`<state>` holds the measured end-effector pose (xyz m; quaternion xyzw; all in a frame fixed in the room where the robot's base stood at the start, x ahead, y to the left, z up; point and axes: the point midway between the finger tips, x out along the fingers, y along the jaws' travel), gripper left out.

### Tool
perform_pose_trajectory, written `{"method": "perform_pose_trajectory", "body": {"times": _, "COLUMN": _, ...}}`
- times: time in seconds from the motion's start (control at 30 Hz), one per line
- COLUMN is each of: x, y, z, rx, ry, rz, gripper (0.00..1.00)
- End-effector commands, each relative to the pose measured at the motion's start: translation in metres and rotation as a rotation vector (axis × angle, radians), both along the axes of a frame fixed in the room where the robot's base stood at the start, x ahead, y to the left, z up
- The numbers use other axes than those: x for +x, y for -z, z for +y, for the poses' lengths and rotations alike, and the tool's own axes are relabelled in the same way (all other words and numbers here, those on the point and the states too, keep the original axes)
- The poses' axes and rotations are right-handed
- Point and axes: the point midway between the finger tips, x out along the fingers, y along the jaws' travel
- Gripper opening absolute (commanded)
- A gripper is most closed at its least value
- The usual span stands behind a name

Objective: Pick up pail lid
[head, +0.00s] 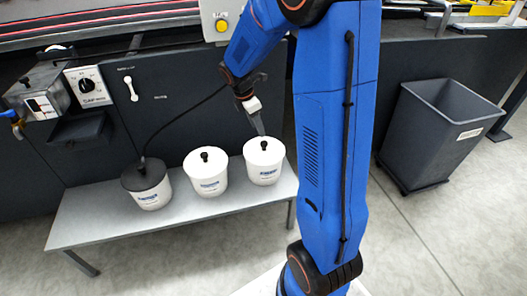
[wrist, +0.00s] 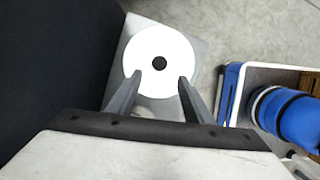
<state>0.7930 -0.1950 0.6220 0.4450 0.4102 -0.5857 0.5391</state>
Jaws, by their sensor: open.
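Three white pails stand on a grey bench. The right pail (head: 263,170) has a white lid (head: 257,149) with a black knob (head: 264,146). My gripper (head: 261,133) is above the right pail, pointing down. In the wrist view my open gripper (wrist: 160,77) has its fingertips on either side of the knob (wrist: 159,64) over the white lid (wrist: 150,43). I cannot tell the exact height gap.
The bench (head: 90,222) is clear in front of the pails. A dark machine panel (head: 165,120) stands close behind. A black cable runs to the left pail's lid. A grey bin (head: 430,150) stands on the floor at the right.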

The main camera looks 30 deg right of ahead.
Motion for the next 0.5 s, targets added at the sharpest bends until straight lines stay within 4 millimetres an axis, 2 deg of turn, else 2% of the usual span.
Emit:
{"method": "perform_pose_trajectory", "body": {"times": 0.1, "x": -0.002, "y": 0.022, "z": -0.006, "rx": 0.0, "ry": 0.001, "rz": 0.005, "gripper": 0.46}}
{"method": "perform_pose_trajectory", "body": {"times": 0.23, "x": -0.001, "y": 0.041, "z": -0.012, "rx": 0.0, "ry": 0.001, "rz": 0.002, "gripper": 0.46}}
{"method": "perform_pose_trajectory", "body": {"times": 0.5, "x": -0.002, "y": 0.059, "z": -0.017, "rx": 0.0, "ry": 0.001, "rz": 0.001, "gripper": 0.46}}
